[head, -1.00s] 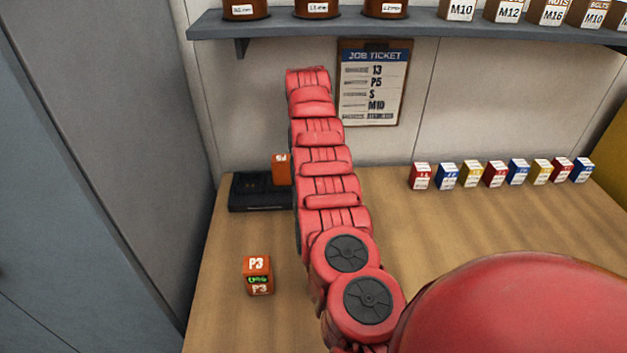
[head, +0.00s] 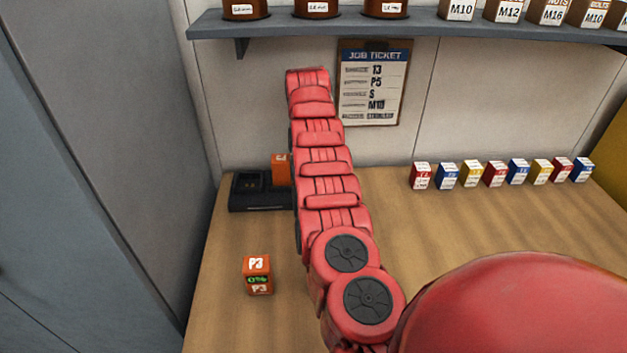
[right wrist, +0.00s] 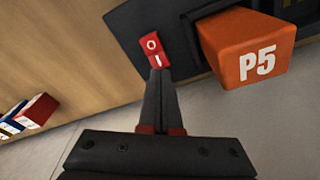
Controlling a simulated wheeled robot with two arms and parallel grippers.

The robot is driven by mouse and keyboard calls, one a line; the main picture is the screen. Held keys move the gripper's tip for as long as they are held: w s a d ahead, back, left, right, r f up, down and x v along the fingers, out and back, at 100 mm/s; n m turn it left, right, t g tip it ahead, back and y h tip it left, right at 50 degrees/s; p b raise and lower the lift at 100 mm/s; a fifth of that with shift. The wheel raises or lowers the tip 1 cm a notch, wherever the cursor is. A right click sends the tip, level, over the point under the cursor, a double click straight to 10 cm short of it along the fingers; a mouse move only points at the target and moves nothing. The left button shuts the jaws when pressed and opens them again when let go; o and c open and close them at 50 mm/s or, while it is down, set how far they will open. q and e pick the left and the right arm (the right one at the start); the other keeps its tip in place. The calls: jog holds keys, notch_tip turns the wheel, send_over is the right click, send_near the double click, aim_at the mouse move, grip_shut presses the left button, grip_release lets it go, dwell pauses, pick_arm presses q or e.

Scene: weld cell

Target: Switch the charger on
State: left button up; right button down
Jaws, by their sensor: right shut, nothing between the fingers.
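The charger (head: 262,207) is a dark box at the back left of the bench, partly hidden by my right arm. In the right wrist view its dark side (right wrist: 130,22) carries a red rocker switch (right wrist: 152,47) marked O and I. An orange battery marked P5 (right wrist: 250,50) sits in the charger; part of it shows in the head view (head: 280,170). My right gripper (right wrist: 159,78) is shut and empty, its tips at the I end of the switch; I cannot tell if they touch. In the head view the arm hides it. My left gripper is out of view.
An orange P3 battery (head: 257,275) with a green 0% display stands on the bench (head: 470,225) in front of the charger. Several small coloured boxes (head: 496,175) line the back right. A job ticket (head: 372,85) hangs below the shelf (head: 420,22).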

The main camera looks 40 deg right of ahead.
jog(key=shift+f+b, duration=0.55)
jog(key=shift+f, duration=0.5)
jog(key=shift+r, duration=0.15)
dwell(0.3)
jog(key=shift+r+p, duration=1.85)
jog(key=shift+r, duration=1.65)
jog(key=shift+f, duration=0.1)
